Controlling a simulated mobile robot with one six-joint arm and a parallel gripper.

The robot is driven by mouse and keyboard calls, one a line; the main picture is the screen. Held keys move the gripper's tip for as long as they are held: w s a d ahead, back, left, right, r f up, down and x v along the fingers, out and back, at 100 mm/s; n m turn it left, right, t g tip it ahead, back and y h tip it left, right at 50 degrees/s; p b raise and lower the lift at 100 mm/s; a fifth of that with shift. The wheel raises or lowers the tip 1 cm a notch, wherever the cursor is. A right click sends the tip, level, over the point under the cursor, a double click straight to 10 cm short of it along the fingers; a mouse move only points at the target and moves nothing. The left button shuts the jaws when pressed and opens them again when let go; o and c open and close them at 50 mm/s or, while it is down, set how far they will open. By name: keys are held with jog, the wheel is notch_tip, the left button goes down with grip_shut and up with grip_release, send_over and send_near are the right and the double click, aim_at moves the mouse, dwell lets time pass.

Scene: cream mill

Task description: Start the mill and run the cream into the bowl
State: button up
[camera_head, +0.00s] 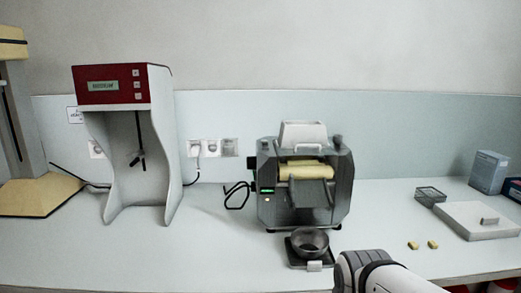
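The mill (345,185) is a grey machine standing on the counter right of centre. It has a pale hopper on top, yellowish cream-coloured rollers (304,172) and a sloping grey apron at its front. A small green display (267,190) is lit on its left front, with a small light below it. The bowl (309,249) is dark grey and round, sitting on a dark square base in front of the mill, below the apron. I cannot see cream in it. My white arm enters at the bottom, right of the bowl; its gripper does not show.
A red-topped white machine (110,84) and a beige stand (40,195) are on the left. A white flat box (478,221), a small clear-grey container (430,196) and a blue-grey box (488,172) are on the right. The left-centre counter is clear.

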jog(key=shift+c, duration=0.3)
grip_shut()
dwell(0.5)
dwell(1.1)
